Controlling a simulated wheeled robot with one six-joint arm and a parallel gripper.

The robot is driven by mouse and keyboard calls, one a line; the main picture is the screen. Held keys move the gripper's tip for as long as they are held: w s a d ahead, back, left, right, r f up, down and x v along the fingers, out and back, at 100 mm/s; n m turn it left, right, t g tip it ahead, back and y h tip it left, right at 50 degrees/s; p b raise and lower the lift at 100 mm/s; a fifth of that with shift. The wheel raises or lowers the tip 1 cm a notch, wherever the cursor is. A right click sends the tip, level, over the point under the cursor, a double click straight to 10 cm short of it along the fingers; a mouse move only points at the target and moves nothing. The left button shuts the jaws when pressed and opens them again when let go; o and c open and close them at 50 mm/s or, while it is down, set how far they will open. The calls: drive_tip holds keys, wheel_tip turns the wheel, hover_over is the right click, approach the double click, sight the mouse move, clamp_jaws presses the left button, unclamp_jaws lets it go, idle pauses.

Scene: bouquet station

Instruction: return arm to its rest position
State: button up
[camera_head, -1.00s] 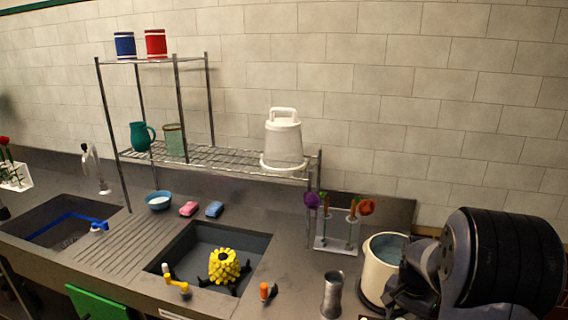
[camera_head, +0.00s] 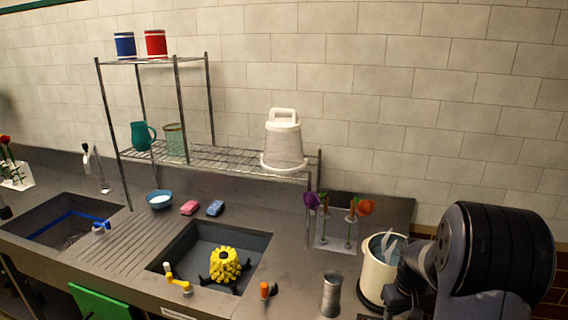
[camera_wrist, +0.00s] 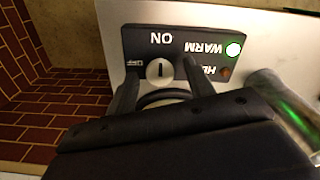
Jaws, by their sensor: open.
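In the wrist view, the two dark fingers of my gripper (camera_wrist: 160,85) are apart, with nothing held between them. Past their tips is a black control panel (camera_wrist: 181,52) with OFF, ON and WARM labels and a partly covered label. A round silver knob (camera_wrist: 160,71) with a dark mark shows between the fingers; I cannot tell if they touch it. A white-green lamp (camera_wrist: 233,49) glows by WARM. In the head view, my dark arm fills the lower right and hides my fingers.
A cream pot (camera_head: 376,277) stands left of my arm, with pale wisps over its opening. A metal cup (camera_head: 332,295) and a flower stand (camera_head: 335,232) are near it. A wire shelf (camera_head: 225,158) holds a white bucket (camera_head: 284,142). A sink (camera_head: 245,243) is further left.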

drive_tip(key=n+p, duration=0.1)
drive_tip(key=n, duration=0.4)
drive_tip(key=shift+p, duration=0.35)
drive_tip(key=shift+w+r, duration=0.1)
drive_tip(key=shift+r, duration=0.5)
drive_tip(key=shift+r+b, duration=0.3)
drive_tip(key=shift+r, duration=0.4)
drive_tip(key=shift+s, duration=0.2)
